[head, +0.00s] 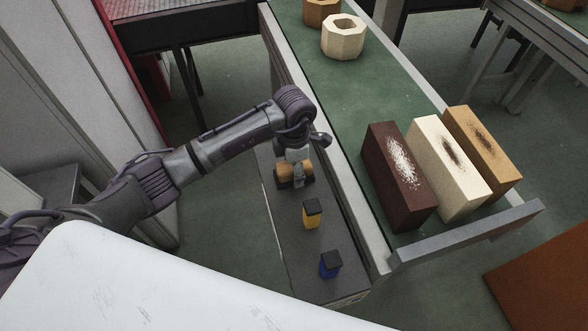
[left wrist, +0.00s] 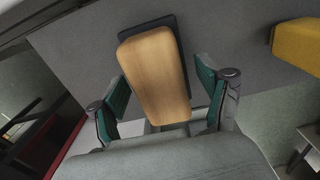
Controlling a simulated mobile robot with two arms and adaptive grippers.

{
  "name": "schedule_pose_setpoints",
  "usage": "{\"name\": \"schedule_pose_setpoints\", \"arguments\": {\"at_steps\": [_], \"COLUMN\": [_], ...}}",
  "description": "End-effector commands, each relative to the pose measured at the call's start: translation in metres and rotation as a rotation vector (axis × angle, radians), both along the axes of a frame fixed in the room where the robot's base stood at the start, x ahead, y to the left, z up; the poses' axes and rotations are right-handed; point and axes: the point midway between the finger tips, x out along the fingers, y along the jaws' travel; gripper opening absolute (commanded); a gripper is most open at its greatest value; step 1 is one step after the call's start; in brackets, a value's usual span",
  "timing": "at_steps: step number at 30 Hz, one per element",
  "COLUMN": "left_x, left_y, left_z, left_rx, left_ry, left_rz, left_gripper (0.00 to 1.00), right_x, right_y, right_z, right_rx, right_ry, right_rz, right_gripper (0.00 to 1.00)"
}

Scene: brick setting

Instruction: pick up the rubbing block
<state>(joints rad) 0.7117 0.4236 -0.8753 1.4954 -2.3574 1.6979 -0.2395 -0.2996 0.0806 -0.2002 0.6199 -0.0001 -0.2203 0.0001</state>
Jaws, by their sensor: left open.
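The rubbing block (head: 284,172) has a wooden top on a dark base and lies at the far part of the narrow grey shelf (head: 285,225). My left gripper (head: 298,176) is just over it and hides part of it. In the left wrist view the block (left wrist: 158,75) extends between the two green-padded fingers of the open gripper (left wrist: 163,92). A gap shows beside the finger pads; whether either touches the wood is unclear. My right gripper is not in view.
A yellow block with a black top (head: 312,215) and a blue one (head: 330,265) stand nearer on the shelf. To the right is a raised green conveyor (head: 370,100) with a metal side rail, carrying three large bricks (head: 400,175) and octagonal pieces (head: 342,38).

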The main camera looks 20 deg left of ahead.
Motion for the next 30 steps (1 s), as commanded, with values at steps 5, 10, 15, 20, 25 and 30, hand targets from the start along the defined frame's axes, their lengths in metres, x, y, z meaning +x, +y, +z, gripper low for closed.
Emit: {"name": "schedule_pose_setpoints", "arguments": {"at_steps": [5,10,15,20,25,30], "left_x": [0.000,0.000,0.000,0.000,0.001,0.002], "left_y": [0.000,0.000,0.000,0.000,0.000,0.000], "left_z": [0.000,0.001,0.001,0.001,0.009,0.039], "left_rx": [0.000,0.000,0.000,0.000,-0.001,0.000], "left_ry": [0.000,0.000,0.000,-0.001,-0.003,-0.007], "left_rz": [0.000,0.000,0.000,0.000,-0.001,-0.002], "left_gripper": [0.57,0.29,0.00,0.00,0.00,0.00], "right_x": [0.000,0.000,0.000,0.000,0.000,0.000], "right_y": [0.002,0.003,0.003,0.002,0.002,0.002], "right_z": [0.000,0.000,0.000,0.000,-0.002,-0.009], "right_rx": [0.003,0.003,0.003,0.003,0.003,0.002], "right_ry": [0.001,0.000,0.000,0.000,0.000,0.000], "right_rz": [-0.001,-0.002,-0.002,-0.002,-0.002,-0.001], "right_gripper": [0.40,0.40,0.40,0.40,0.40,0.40]}}
